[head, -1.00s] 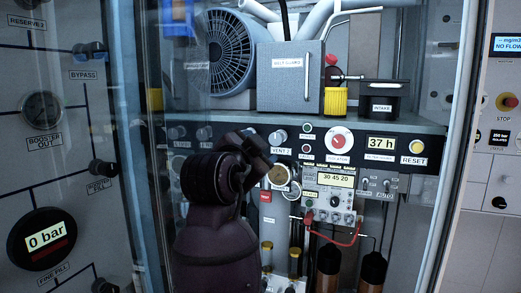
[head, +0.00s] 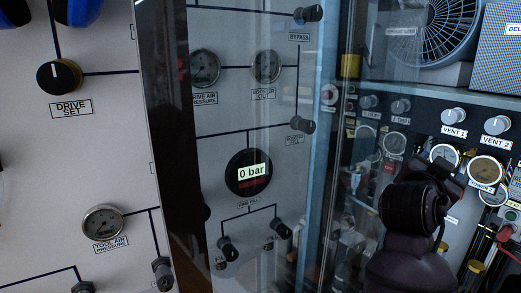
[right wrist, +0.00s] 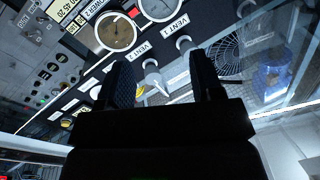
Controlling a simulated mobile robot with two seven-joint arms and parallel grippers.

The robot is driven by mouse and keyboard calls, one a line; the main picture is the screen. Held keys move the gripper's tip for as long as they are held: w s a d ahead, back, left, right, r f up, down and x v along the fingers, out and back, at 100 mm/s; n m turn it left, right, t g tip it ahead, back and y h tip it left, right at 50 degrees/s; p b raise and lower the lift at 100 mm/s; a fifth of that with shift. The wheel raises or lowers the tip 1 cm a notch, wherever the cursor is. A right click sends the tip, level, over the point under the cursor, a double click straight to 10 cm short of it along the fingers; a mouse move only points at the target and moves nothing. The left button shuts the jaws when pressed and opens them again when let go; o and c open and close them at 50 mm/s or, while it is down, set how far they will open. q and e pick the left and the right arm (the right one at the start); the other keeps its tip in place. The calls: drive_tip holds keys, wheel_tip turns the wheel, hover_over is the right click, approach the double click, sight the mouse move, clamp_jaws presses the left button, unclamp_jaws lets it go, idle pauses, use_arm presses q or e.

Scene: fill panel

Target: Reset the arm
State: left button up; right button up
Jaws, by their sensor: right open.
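My right arm stands at the lower right of the head view, a dark purple-brown shape in front of the panel. Its gripper (head: 447,180) is small and dark there, and its fingers are hard to make out. In the right wrist view my right gripper (right wrist: 162,76) is open, with two black fingers apart and nothing between them. Beyond the fingers are the VENT 1 knob (right wrist: 183,44) and the VENT 2 knob (right wrist: 152,66). My left gripper is not in view.
A glass pane edge (head: 325,150) stands left of my right arm. The left panel holds a 0 bar display (head: 249,171), gauges and the DRIVE SET knob (head: 59,77). A blue-grey box (head: 498,45) and fan (head: 445,30) sit on the shelf above.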

drive_tip(key=s+a+f+n+t+y, duration=0.15)
drive_tip(key=f+n+y, duration=0.35)
drive_tip(key=f, duration=0.9)
drive_tip(key=s+a+f+n+t+y, duration=0.15)
drive_tip(key=f+n+y, duration=0.4)
drive_tip(key=f, duration=0.85)
drive_tip(key=s+a+f+n+g+y, duration=0.1)
drive_tip(key=s+a+f+n, duration=0.1)
drive_tip(key=s+f, duration=0.8)
drive_tip(key=s+a+f+n+g+y, duration=0.2)
drive_tip(key=s+a+f, duration=0.1)
drive_tip(key=s+f, duration=0.7)
drive_tip(key=shift+s+a+f+n+g, duration=0.15)
drive_tip(key=shift+s+f+n+g, duration=0.2)
drive_tip(key=shift+s, duration=0.1)
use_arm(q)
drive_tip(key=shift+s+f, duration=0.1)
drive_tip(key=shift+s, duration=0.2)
